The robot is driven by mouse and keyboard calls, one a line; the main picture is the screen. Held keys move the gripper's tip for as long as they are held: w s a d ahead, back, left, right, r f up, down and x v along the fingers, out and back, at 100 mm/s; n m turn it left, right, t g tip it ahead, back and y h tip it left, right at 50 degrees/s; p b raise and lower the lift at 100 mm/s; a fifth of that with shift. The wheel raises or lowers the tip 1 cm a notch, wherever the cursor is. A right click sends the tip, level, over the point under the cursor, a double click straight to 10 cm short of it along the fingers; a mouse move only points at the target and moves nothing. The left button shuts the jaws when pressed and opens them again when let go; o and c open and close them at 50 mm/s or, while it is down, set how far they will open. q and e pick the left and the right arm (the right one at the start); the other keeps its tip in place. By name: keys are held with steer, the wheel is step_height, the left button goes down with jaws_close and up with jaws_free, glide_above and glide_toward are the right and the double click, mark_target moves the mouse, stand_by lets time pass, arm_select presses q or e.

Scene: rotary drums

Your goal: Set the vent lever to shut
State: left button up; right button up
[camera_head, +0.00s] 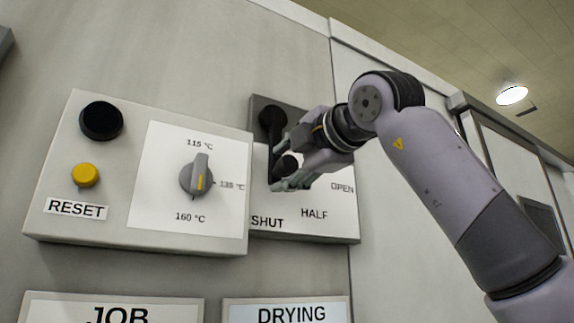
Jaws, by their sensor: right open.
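The vent lever (272,150) is black, with a round hub at the top and a round knob (286,166) lower down. It sits on a vent panel (335,228) marked SHUT at lower left, HALF at lower middle and OPEN at right. The lever appears to hang down, roughly towards SHUT; my gripper partly covers it. My right gripper (283,163) reaches in from the right. It is open, with one finger above and one below the knob; I cannot tell whether they touch it. My left gripper is out of view.
To the left a control box (135,243) juts out, with a grey temperature dial (197,177), a yellow RESET button (85,175) and a black knob (101,121). Below are the JOB (113,311) and DRYING (288,312) signs. A bare wall lies above the panels.

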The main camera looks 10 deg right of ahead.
steer(key=shift+s+d, duration=0.1)
steer(key=shift+s, duration=0.1)
steer(key=v, duration=1.1)
steer(key=shift+s, duration=0.25)
steer(key=shift+d, duration=0.1)
